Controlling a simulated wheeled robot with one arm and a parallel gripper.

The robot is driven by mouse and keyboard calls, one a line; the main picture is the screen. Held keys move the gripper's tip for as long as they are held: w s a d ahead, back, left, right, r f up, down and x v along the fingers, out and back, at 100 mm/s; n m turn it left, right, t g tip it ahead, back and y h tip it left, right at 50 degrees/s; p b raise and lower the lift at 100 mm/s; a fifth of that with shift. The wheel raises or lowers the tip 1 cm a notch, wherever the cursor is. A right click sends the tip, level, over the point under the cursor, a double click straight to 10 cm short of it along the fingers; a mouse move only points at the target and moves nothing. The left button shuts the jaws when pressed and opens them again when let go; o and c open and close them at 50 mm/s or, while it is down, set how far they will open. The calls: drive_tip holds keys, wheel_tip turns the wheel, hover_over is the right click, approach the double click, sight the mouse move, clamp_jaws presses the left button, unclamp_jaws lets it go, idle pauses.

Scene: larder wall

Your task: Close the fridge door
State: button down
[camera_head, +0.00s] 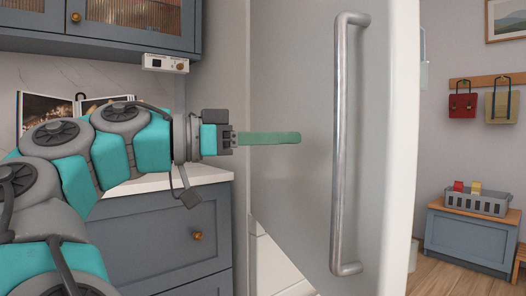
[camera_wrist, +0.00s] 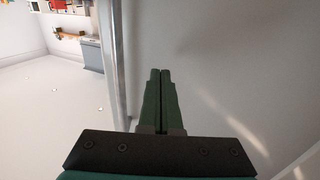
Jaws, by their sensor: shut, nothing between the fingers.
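The fridge door (camera_head: 295,60) is a tall, smooth light-grey panel filling the middle of the head view. It has a long vertical metal handle (camera_head: 346,150) near its right edge. The room shows past that edge, and the door looks swung open, though how far is hard to tell. My gripper (camera_head: 300,138) is shut and empty, its green fingers pointing right across the door face, left of the handle. In the wrist view the shut fingers (camera_wrist: 159,72) lie right of the handle (camera_wrist: 111,65), with the door face (camera_wrist: 220,60) beyond. I cannot tell whether they touch it.
Blue-grey drawers (camera_head: 165,240) under a pale counter stand at left, with wall cupboards (camera_head: 140,42) above. An open book (camera_head: 45,110) is behind my arm. Beyond the door are a low bench (camera_head: 470,240) with a grey basket (camera_head: 468,204), hanging bags and open floor.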

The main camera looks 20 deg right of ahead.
sight(325, 137)
drive_tip(key=d, duration=0.7)
drive_tip(key=shift+d, duration=0.25)
drive_tip(key=shift+d, duration=0.1)
